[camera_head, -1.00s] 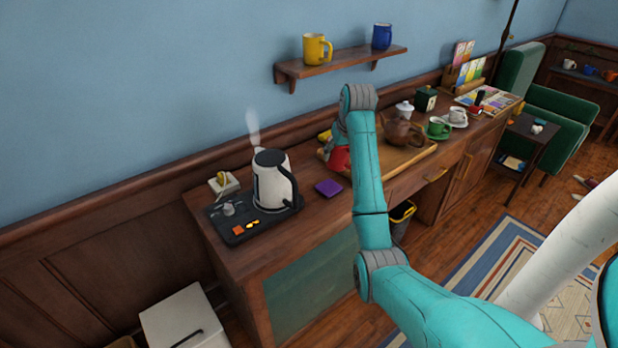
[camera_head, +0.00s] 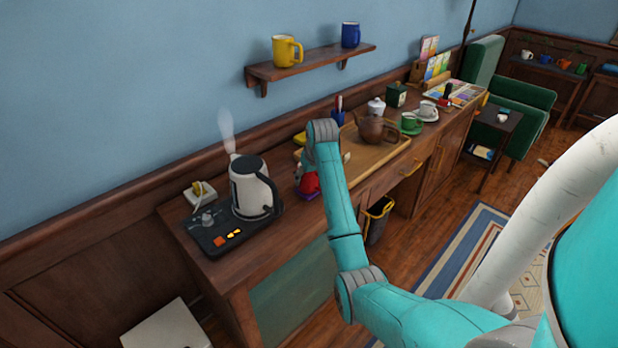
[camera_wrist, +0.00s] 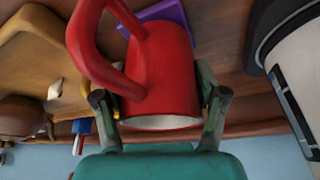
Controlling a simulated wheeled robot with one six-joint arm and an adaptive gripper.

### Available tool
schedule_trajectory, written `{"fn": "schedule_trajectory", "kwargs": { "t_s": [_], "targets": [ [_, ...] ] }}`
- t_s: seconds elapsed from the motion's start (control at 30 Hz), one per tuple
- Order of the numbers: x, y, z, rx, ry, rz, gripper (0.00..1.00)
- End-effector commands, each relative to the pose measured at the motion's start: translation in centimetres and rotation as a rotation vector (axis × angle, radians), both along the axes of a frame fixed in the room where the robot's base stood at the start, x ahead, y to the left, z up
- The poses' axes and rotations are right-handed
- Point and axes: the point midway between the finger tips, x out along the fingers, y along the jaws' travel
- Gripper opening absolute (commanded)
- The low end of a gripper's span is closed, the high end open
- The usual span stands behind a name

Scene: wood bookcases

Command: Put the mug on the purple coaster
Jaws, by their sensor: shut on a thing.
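The red mug (camera_wrist: 165,70) is between the two fingers of my gripper (camera_wrist: 160,98), which is shut on it. Its large handle points left in the wrist view. The purple coaster (camera_wrist: 168,14) shows past the mug in the wrist view, partly hidden by it. In the head view the red mug (camera_head: 309,184) is low over the counter beside my arm, and the coaster is almost wholly hidden there. I cannot tell whether the mug touches the coaster. My gripper is mostly hidden behind my arm in the head view.
A steaming kettle (camera_head: 250,188) on a black tray (camera_head: 205,243) stands close left of the mug. A wooden tray (camera_head: 385,155) with a brown teapot (camera_head: 372,130) is to the right. A wall shelf (camera_head: 310,64) holds a yellow and a blue mug.

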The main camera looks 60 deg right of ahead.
Motion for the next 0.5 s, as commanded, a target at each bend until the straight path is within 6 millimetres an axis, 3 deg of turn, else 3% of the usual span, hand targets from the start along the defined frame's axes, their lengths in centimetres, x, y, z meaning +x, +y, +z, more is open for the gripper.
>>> {"fn": "schedule_trajectory", "kwargs": {
  "t_s": [0.37, 0.4, 0.5],
  "targets": [
    [0.01, 0.0, -0.52, -0.001, -0.001, 0.0, 0.25],
    [0.0, 0.0, -0.59, 0.0, 0.0, 0.0, 0.77],
    [0.0, 0.0, -0.56, 0.0, 0.0, 0.0, 0.97]
  ]
}}
